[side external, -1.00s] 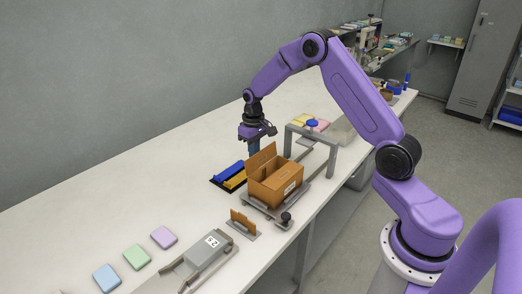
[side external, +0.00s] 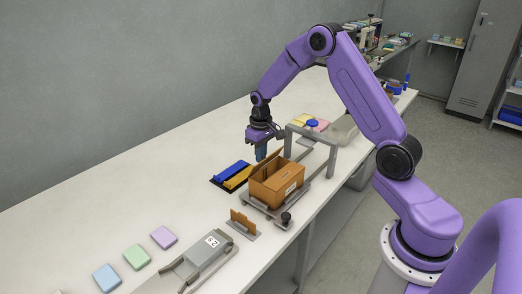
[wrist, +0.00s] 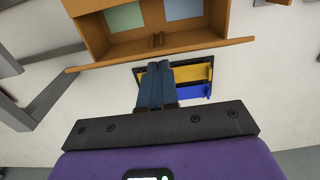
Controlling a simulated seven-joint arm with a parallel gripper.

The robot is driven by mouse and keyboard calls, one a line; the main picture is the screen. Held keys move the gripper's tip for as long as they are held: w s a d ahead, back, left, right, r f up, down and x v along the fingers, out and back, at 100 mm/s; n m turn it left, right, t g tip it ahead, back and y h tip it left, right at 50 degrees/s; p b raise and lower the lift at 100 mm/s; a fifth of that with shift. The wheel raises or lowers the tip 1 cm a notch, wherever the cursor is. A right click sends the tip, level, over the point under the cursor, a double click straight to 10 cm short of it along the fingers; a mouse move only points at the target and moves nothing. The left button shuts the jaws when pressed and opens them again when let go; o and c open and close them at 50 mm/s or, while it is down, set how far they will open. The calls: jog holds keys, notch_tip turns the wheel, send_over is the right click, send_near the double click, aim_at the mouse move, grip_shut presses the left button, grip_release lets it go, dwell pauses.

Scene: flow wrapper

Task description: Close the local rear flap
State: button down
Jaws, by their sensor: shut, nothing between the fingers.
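The open brown carton (side external: 277,188) sits on a grey fixture on the bench. In the wrist view the flap (wrist: 110,63) shows nearly edge-on as a long brown strip. My gripper (side external: 261,156) is shut and empty, pointing down just behind the flap. In the wrist view its fingertips (wrist: 160,66) are close to the strip's middle; whether they touch cannot be told. Inside the carton lie a green piece (wrist: 124,17) and a blue piece (wrist: 183,9).
A black tray with blue and yellow bars (side external: 231,175) lies beside the carton. A grey arch (side external: 312,140) stands over the fixture's far end. A small brown upright piece (side external: 243,222) and a black knob (side external: 286,217) stand in front.

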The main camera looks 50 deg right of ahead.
aim_at(272, 158)
jog(key=shift+w+r, duration=0.15)
jog(key=shift+r, duration=0.75)
jog(key=shift+w+r, duration=0.1)
jog(key=shift+r, duration=0.8)
jog(key=s, duration=0.1)
jog(key=s+r, duration=0.1)
jog(key=s, duration=0.1)
jog(key=s+r, duration=0.1)
jog(key=shift+s, duration=0.15)
jog(key=shift+s+f, duration=0.15)
jog(key=shift+f, duration=1.1)
jog(key=shift+s+f, duration=0.15)
jog(key=shift+f, duration=1.05)
